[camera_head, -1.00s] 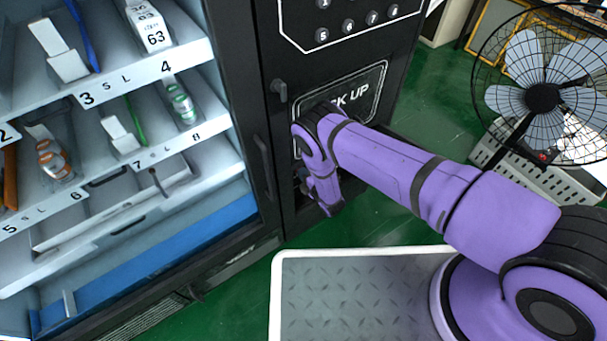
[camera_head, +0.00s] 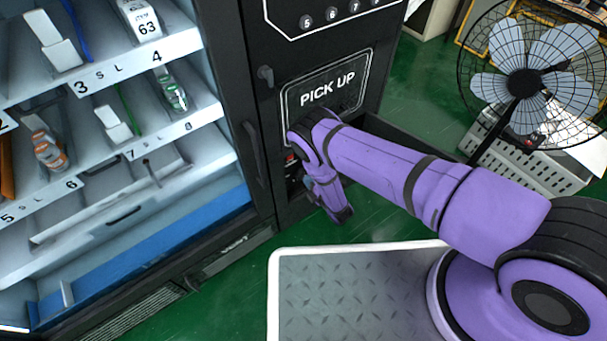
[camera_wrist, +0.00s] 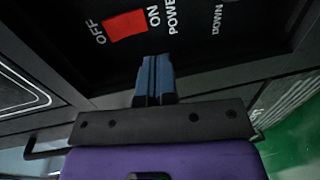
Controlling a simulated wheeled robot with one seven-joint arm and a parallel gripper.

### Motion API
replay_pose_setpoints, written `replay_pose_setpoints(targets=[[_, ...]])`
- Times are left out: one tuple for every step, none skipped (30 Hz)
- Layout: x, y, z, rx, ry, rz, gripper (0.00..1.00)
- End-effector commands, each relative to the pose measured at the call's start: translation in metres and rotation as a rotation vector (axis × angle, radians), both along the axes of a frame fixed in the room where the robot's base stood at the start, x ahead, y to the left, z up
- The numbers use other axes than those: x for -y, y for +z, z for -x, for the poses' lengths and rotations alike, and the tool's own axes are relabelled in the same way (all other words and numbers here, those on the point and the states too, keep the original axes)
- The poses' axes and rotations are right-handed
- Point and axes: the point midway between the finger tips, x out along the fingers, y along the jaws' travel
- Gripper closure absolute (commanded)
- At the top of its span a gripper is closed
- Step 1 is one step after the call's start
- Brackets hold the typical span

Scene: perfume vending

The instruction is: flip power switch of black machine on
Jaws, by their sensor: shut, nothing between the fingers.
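The black machine (camera_head: 240,20) stands in front of me in the head view, with its front panel partly behind my arm. Its red power switch (camera_wrist: 125,24) shows in the wrist view between the words OFF and ON, with POWER beside ON. I cannot tell which way the switch is tipped. A small red patch of it (camera_head: 290,158) shows beside my wrist in the head view. My gripper (camera_wrist: 156,60) is shut and empty. Its blue fingertips point at the panel, just below and to the right of the switch in the wrist view. Contact cannot be told.
A PICK UP flap (camera_head: 328,92) lies above my wrist. The glass-fronted shelves (camera_head: 130,75) hold small bottles and boxes at left. A fan (camera_head: 525,85) and a white crate (camera_head: 540,165) stand at right. Green floor (camera_head: 375,215) is clear beside the machine.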

Motion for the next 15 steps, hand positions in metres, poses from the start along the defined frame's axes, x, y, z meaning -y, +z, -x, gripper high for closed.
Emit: replay_pose_setpoints(targets=[[0.005,-0.002,0.007,-0.002,0.000,0.002,1.00],[0.008,-0.002,0.011,-0.002,0.000,0.002,1.00],[0.011,-0.003,0.016,-0.002,0.000,0.001,1.00],[0.013,-0.004,0.019,-0.002,0.000,0.001,1.00],[0.015,-0.004,0.022,-0.002,0.000,0.001,1.00],[0.017,-0.005,0.026,-0.001,0.001,0.000,1.00],[0.019,-0.005,0.028,-0.001,0.001,0.000,1.00],[0.020,-0.005,0.030,-0.002,0.001,0.001,1.00],[0.021,-0.006,0.032,-0.002,0.001,0.001,1.00],[0.022,-0.006,0.033,-0.002,0.001,0.001,1.00],[0.022,-0.006,0.033,-0.001,0.001,0.000,1.00],[0.023,-0.006,0.034,0.000,0.001,0.000,1.00],[0.023,-0.006,0.034,0.000,0.001,0.000,1.00],[0.023,-0.006,0.034,0.000,0.001,0.000,1.00],[0.023,-0.006,0.034,0.000,0.001,0.000,1.00]])
